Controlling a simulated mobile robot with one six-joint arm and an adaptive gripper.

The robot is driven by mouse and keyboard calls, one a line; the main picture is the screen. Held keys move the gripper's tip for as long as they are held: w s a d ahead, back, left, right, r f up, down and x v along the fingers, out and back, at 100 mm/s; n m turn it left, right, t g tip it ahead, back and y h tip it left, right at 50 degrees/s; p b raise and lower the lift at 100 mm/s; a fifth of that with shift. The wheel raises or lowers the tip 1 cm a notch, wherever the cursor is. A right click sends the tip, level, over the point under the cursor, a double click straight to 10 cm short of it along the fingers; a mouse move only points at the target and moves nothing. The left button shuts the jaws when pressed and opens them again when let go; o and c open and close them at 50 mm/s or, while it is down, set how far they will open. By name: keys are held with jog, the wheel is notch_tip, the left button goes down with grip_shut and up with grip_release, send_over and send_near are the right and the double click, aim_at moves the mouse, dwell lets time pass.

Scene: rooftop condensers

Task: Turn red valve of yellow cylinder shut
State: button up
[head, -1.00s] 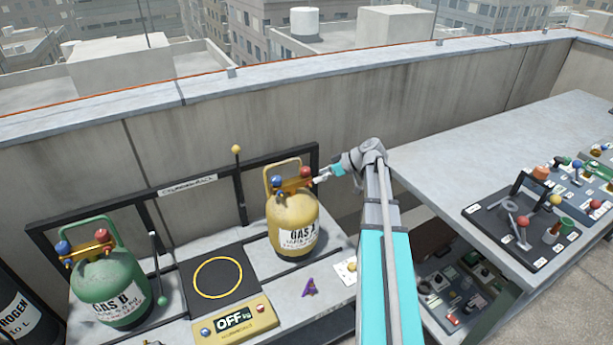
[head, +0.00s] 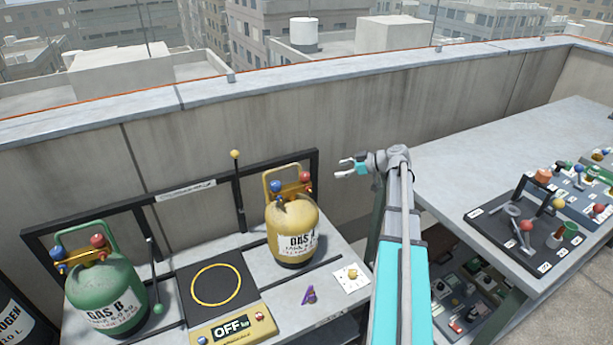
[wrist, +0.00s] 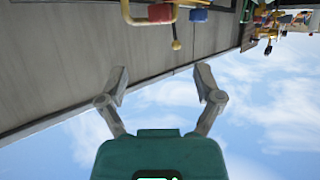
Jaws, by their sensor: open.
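The yellow cylinder (head: 291,232), labelled GAS A, stands upright on the bench in the head view. On its top are a red valve (head: 305,176) on the right and a blue valve (head: 276,187) on the left, under a yellow handle. My gripper (head: 342,168) is open and empty, to the right of the red valve and apart from it. In the wrist view my open fingers (wrist: 160,84) have nothing between them. There a red valve (wrist: 161,13) and a blue one (wrist: 199,15) show at the top edge, beyond the fingertips.
A green cylinder (head: 104,290) labelled GAS B stands at the left. Between the cylinders is a scale (head: 190,290) reading OFF. A black frame (head: 150,200) runs behind them. A grey table (head: 520,140) stands at the right. The parapet wall (head: 350,120) is behind.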

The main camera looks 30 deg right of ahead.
aim_at(308, 174)
jog(key=b+x, duration=0.2)
jog(key=x, duration=0.3)
jog(key=b+x, duration=0.2)
jog(key=x, duration=0.4)
jog(key=shift+f, duration=0.3)
jog(key=shift+b+x, duration=0.5)
jog(key=shift+x, duration=0.5)
jog(key=shift+r, duration=0.1)
jog(key=c, duration=1.2)
jog(key=shift+o, duration=0.2)
jog(key=shift+w, duration=0.1)
